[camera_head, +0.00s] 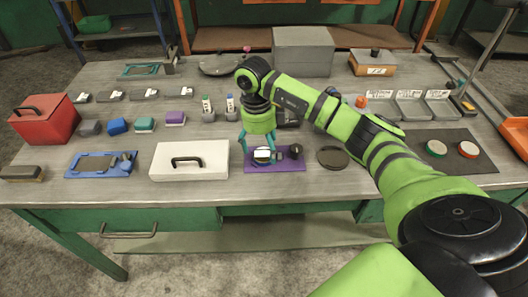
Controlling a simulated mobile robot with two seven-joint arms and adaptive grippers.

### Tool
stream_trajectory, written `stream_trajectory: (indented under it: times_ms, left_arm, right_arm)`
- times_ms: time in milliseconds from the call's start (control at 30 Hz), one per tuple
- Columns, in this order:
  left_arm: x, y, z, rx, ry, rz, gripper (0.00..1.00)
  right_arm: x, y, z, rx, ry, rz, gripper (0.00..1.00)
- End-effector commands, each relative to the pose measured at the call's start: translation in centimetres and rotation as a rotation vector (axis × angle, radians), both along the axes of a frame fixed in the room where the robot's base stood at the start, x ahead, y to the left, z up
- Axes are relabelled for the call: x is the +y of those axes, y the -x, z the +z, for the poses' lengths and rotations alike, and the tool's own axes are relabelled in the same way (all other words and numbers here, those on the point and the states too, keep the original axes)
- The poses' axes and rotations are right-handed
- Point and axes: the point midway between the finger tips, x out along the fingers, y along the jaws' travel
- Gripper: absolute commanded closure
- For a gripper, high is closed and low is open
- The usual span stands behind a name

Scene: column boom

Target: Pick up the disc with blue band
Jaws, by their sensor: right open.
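My right gripper (261,147) points down over a purple plate (292,166) at the front middle of the table. Its teal fingers are open and stand around a small round piece (262,155) with a pale top and a dark blue-looking edge. That piece may be the disc with blue band; the fingers partly hide it, and I cannot tell whether they touch it. On a dark mat (456,137) at the right lie a disc with a green band (436,149) and a disc with a red band (468,149). My left gripper is not in view.
A dark knob (295,150) stands on the purple plate, close right of the gripper. A white case (190,160) is to the left, a dark round pad (332,157) to the right. A red box (44,118) and grey bins (410,106) stand farther off.

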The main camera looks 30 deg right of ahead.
Motion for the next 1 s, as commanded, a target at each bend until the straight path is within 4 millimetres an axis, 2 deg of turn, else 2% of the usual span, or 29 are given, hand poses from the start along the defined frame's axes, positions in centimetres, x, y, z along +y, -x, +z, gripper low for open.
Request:
stream_trajectory:
  times_ms: [133, 367, 400, 467, 500, 567, 600, 1000]
  left_arm:
    - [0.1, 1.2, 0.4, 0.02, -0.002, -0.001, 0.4]
    - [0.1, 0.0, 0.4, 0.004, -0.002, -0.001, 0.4]
    - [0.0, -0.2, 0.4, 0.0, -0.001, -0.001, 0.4]
    - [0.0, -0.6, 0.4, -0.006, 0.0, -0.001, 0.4]
    - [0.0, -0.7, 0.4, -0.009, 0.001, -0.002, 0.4]
    - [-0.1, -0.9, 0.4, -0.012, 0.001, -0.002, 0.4]
    - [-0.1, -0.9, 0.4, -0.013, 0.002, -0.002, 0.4]
    - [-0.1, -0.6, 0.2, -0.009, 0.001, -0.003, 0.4]
  right_arm:
    - [0.1, 0.1, -1.4, -0.001, -0.003, 0.003, 0.15]
    - [0.1, 0.1, -1.7, -0.003, -0.003, 0.003, 0.15]
    - [0.1, 0.1, -1.7, -0.003, -0.003, 0.003, 0.23]
    - [0.1, 0.1, -1.7, -0.003, -0.003, 0.003, 0.47]
    - [0.1, 0.1, -1.7, -0.003, -0.003, 0.003, 0.63]
    - [0.1, 0.1, -1.7, -0.003, -0.003, 0.003, 0.87]
    - [0.1, 0.1, -1.7, -0.002, -0.002, 0.003, 0.9]
    - [0.0, 0.1, -1.1, -0.004, -0.002, 0.003, 0.91]
